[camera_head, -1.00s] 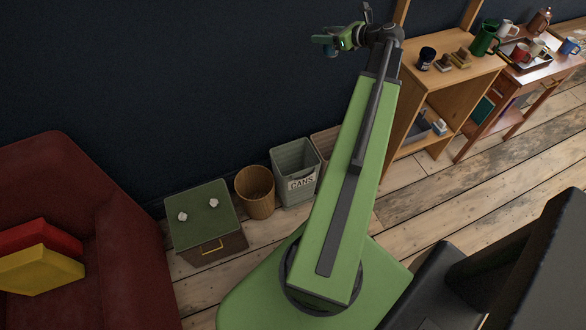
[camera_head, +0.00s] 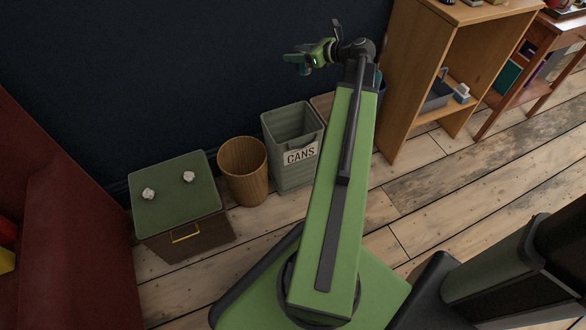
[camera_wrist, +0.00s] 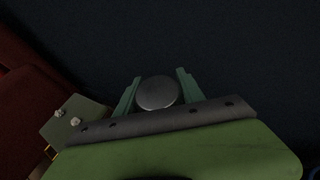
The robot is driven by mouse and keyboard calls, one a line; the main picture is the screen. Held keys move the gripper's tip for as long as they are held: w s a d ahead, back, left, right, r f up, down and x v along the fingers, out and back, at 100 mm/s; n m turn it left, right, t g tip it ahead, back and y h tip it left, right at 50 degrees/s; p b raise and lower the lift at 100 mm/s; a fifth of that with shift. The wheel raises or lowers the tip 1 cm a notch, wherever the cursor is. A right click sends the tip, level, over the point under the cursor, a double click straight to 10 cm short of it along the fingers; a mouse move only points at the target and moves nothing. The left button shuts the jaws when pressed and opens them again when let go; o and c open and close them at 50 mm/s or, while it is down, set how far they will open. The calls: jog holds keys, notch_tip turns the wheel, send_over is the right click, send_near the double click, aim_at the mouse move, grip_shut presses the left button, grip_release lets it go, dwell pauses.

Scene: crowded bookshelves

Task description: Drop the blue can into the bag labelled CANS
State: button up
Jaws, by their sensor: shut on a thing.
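The container labelled CANS (camera_head: 292,172) is a grey-green, open-topped bin-like bag standing on the floor against the dark wall in the head view. Its white label faces me. My gripper (camera_head: 299,61) is raised at the end of my arm, above and behind the CANS container in the picture. In the wrist view my gripper's two green fingers (camera_wrist: 158,88) are shut on a can (camera_wrist: 157,94). Only its round grey end shows clearly there. Its blue side is mostly hidden in both views.
A wicker basket (camera_head: 243,172) stands just left of the CANS container. Further left is a green-topped box (camera_head: 172,192) with two crumpled white pieces on it, then a red sofa (camera_head: 75,220). A wooden shelf (camera_head: 410,75) stands right. Another container is partly hidden behind my arm.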

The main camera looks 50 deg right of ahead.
jog(key=w+a+f+b, duration=0.1)
jog(key=a+f+b, duration=0.2)
jog(key=f+b, duration=0.7)
notch_tip(320, 180, down, 4)
jog(key=shift+w+f+b, duration=0.1)
jog(key=shift+w+b, duration=0.15)
jog(key=shift+b, duration=0.05)
jog(key=shift+a, duration=0.1)
notch_tip(320, 180, down, 6)
jog(key=b, duration=0.6)
jog(key=o, duration=1.4)
